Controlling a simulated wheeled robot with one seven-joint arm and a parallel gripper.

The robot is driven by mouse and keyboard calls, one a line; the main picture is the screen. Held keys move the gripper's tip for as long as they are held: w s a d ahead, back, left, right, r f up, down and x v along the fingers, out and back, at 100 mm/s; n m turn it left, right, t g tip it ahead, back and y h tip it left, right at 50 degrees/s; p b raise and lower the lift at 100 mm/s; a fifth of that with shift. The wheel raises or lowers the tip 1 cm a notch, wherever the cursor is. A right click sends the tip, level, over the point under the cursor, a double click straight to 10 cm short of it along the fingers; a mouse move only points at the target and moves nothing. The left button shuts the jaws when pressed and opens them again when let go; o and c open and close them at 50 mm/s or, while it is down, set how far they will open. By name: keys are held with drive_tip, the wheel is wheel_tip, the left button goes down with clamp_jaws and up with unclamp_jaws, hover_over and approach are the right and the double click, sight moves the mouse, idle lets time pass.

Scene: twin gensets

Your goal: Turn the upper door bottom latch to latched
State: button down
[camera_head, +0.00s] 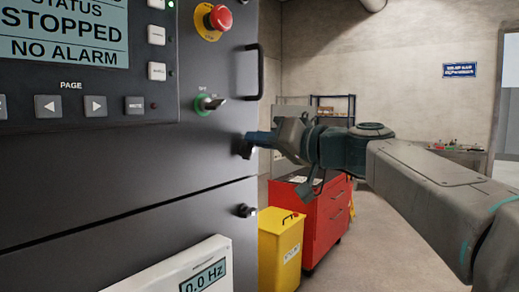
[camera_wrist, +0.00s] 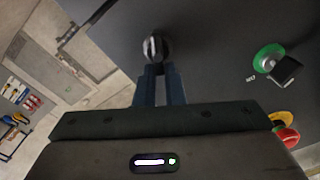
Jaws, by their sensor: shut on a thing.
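The upper door (camera_head: 120,160) of the dark grey cabinet is closed, with its lower edge above a seam. The upper door bottom latch (camera_head: 244,151) is a small dark knob near the door's lower right corner. It also shows in the wrist view (camera_wrist: 156,47) as a round metal piece with a dark slot or wing. My gripper (camera_head: 252,141) reaches in from the right, and its blue-grey fingers are shut on the latch. In the wrist view the fingertips (camera_wrist: 158,70) meet the latch's near side. The fingers partly hide the latch, so its exact angle is unclear.
Above are a green-ringed switch (camera_head: 209,103), a black door handle (camera_head: 254,72) and a red emergency stop (camera_head: 219,18). A second latch (camera_head: 246,211) sits on the lower door. A yellow bin (camera_head: 280,250) and a red tool cabinet (camera_head: 322,215) stand beyond the cabinet.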

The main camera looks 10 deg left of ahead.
drive_tip(key=m, duration=0.4)
drive_tip(key=f+m+b, duration=0.1)
drive_tip(key=m, duration=0.2)
drive_tip(key=f+m, duration=0.1)
drive_tip(key=m, duration=0.3)
drive_tip(key=shift+w+f+m, duration=0.2)
drive_tip(key=shift+w+m, duration=0.1)
drive_tip(key=shift+w, duration=0.1)
idle(0.3)
drive_tip(key=c, duration=1.4)
unclamp_jaws()
drive_tip(key=shift+a, duration=0.1)
drive_tip(key=b+v, duration=0.2)
drive_tip(key=v, duration=1.2)
drive_tip(key=shift+r+b, duration=0.15)
drive_tip(key=shift+b, duration=0.15)
